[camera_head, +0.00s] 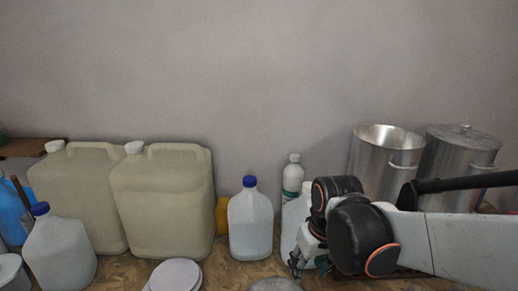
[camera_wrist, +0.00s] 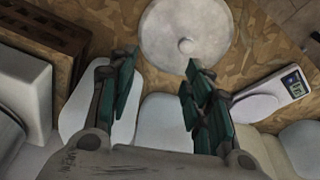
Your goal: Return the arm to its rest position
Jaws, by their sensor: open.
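My gripper (camera_head: 303,262) is at the right of the head view, low in front of a pale jug (camera_head: 290,222) that it partly hides. In the wrist view my gripper (camera_wrist: 160,62) has its two green-padded fingers spread wide, with nothing held between them. Beyond the fingertips in that view lies a round metal lid (camera_wrist: 187,30) with a small knob. Pale jug bodies (camera_wrist: 163,115) show below and between the fingers. My arm comes in from the right edge of the head view, in front of the steel pots.
Two large beige canisters (camera_head: 165,200) stand at left. Jugs with blue caps (camera_head: 250,220) (camera_head: 60,250), a green-labelled bottle (camera_head: 292,178) and steel pots (camera_head: 385,165) crowd the wooden surface. A scale with a display (camera_wrist: 292,82) lies right in the wrist view. The space above the containers is clear.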

